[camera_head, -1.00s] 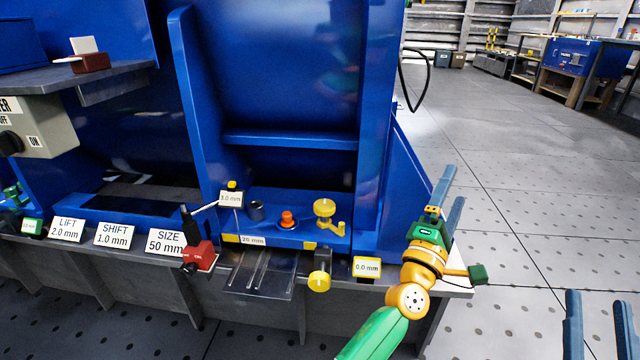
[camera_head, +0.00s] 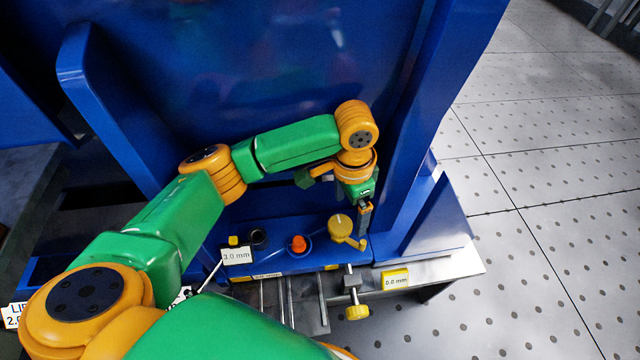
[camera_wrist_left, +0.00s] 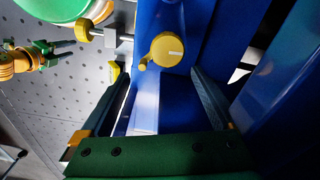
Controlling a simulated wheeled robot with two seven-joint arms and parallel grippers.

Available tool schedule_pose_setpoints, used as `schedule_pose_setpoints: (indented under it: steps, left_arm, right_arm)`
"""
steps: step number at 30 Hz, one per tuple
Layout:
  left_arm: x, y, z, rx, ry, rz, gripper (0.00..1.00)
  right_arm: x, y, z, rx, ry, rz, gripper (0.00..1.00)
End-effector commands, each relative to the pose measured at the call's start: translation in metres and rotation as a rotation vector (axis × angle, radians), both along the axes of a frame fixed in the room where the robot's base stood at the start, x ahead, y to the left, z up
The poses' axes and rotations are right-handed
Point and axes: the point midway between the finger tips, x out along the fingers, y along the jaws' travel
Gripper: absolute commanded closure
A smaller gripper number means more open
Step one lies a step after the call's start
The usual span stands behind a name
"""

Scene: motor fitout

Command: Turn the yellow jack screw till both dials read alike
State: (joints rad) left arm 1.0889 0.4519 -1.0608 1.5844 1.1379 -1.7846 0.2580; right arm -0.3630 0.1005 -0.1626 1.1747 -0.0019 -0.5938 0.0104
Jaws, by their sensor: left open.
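A yellow crank knob with a side handle (camera_head: 341,228) stands on the blue machine base; it also shows in the left wrist view (camera_wrist_left: 168,50). A second yellow knob (camera_head: 357,312), on a horizontal screw, sticks out at the front edge, also in the left wrist view (camera_wrist_left: 83,33). I cannot tell which is the jack screw. A white plate (camera_head: 237,257) reads 3.0 mm; a yellow-edged plate (camera_head: 396,281) appears to read 0.0 mm. My left gripper (camera_head: 363,232) is open and empty, pointing down just right of the crank. My right gripper (camera_wrist_left: 62,50) seems to show small in the left wrist view.
An orange knob (camera_head: 299,244) and a dark round socket (camera_head: 258,238) sit left of the crank. A tall blue wall stands behind, with a blue side rib (camera_head: 425,215) close to the right of my left gripper. The floor at the right is clear.

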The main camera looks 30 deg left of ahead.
Motion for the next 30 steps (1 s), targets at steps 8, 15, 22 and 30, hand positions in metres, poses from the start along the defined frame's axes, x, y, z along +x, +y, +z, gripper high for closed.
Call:
schedule_pose_setpoints:
  steps: [8, 15, 22, 30]
  left_arm:
    - [-0.004, 0.013, -0.023, 0.053, 0.024, -0.007, 0.01]
    - [-0.004, 0.012, -0.058, 0.049, 0.022, -0.006, 0.01]
    - [-0.004, 0.012, -0.066, 0.049, 0.021, -0.007, 0.01]
    - [-0.004, 0.011, -0.066, 0.048, 0.021, -0.007, 0.2]
  right_arm:
    - [-0.003, 0.004, -0.007, 0.005, 0.024, -0.002, 0.5]
    - [0.023, 0.012, 0.017, 0.016, 0.001, -0.006, 0.5]
    - [0.03, 0.014, 0.03, 0.018, -0.005, -0.008, 0.5]
    - [0.03, 0.014, 0.031, 0.018, -0.005, -0.008, 0.5]
